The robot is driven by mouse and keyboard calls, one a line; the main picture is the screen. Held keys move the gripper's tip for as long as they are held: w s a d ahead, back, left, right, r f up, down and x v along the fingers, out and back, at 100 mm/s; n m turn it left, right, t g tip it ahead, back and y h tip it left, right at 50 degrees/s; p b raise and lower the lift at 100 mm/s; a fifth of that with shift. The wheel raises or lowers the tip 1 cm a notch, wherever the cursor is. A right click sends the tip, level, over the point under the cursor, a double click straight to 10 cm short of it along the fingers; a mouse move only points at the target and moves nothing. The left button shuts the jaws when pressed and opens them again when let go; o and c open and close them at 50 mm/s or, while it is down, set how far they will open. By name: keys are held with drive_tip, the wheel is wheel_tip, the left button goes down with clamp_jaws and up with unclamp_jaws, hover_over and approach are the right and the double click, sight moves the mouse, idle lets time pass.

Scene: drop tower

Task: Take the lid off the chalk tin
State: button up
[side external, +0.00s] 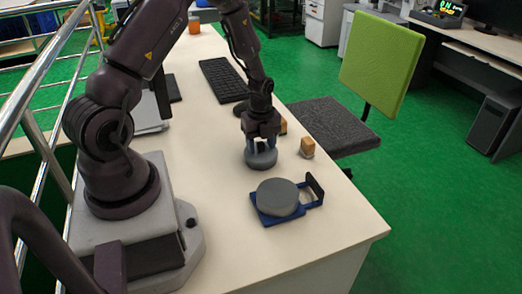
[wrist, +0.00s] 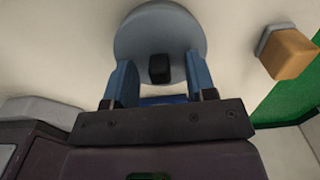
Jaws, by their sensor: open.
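A round grey-blue lid (side external: 262,161) with a small black knob (wrist: 160,68) sits low at the table top, under my gripper (side external: 262,147). My gripper is open, with its blue fingers on either side of the knob and a gap showing on both sides in the wrist view. The lid's disc (wrist: 150,22) spreads out beyond the fingertips there. A wide grey round tin (side external: 277,197) stands on a blue tray (side external: 265,218) in front of the gripper, apart from the lid. I cannot tell whether the tin's top is open.
A wooden block with a grey base (side external: 307,147) stands right of the gripper; it also shows in the wrist view (wrist: 290,52). Another block (side external: 283,127) is partly hidden behind the gripper. A dark upright piece (side external: 315,188) rises at the tray's right end. The front table area is clear.

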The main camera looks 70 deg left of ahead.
drive_tip(key=shift+f, duration=0.1)
drive_tip(key=shift+c, duration=0.2)
clamp_jaws()
